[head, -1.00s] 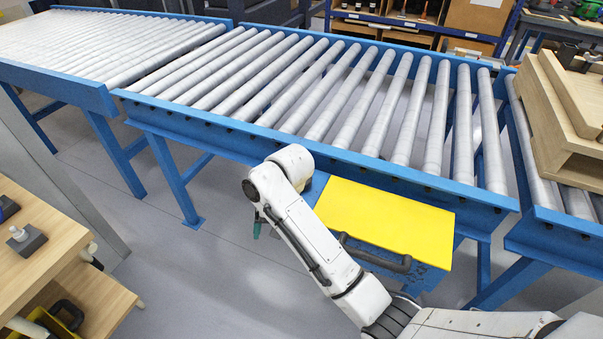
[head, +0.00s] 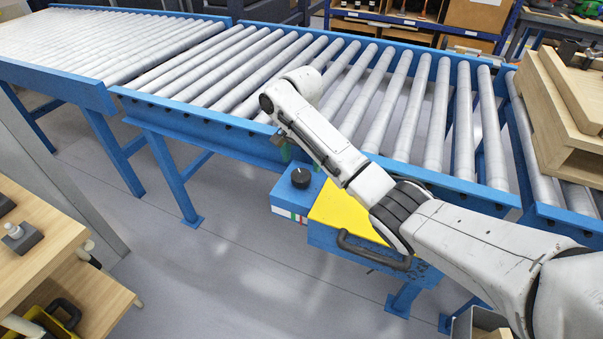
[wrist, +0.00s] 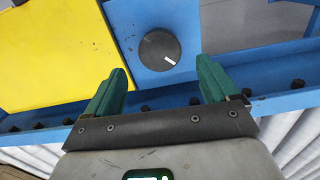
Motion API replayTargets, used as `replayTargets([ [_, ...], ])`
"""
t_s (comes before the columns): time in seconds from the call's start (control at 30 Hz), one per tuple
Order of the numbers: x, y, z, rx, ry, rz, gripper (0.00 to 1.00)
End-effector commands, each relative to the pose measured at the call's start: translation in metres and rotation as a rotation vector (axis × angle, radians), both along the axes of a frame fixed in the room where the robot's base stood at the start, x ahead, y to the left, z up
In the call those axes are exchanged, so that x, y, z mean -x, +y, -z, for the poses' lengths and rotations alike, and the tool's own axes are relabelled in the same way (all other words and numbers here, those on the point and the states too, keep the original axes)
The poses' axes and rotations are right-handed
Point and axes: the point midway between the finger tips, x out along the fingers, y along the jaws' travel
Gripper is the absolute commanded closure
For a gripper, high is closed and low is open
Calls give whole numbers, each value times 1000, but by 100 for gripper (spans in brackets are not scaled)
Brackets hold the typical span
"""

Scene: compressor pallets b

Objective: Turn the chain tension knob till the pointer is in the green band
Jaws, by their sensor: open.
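The chain tension knob (head: 300,178) is round and black, on top of a blue box (head: 283,194) beside the conveyor. In the wrist view the knob (wrist: 159,49) has a white mark towards its lower right. A small label (head: 289,214) with red and green parts is on the box's front face; its pointer is too small to make out. My gripper (wrist: 160,82) is open and empty, its green fingers apart, with the knob ahead between their lines and not touched. In the head view my gripper is mostly hidden behind my arm.
A yellow cover (head: 345,212) with a black handle (head: 370,252) adjoins the knob's box. The blue roller conveyor (head: 180,112) runs behind. Wooden pallets (head: 570,110) lie on the right. A wooden bench (head: 40,225) stands at left. The floor between is clear.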

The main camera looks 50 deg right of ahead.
Motion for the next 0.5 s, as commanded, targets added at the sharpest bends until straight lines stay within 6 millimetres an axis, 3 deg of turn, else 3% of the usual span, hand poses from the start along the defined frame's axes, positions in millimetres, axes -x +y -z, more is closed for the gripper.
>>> replayTargets([
  [0.2,1,0,35,0,2,0,13],
  [0.5,0,0,51,-1,-2,0,13],
])
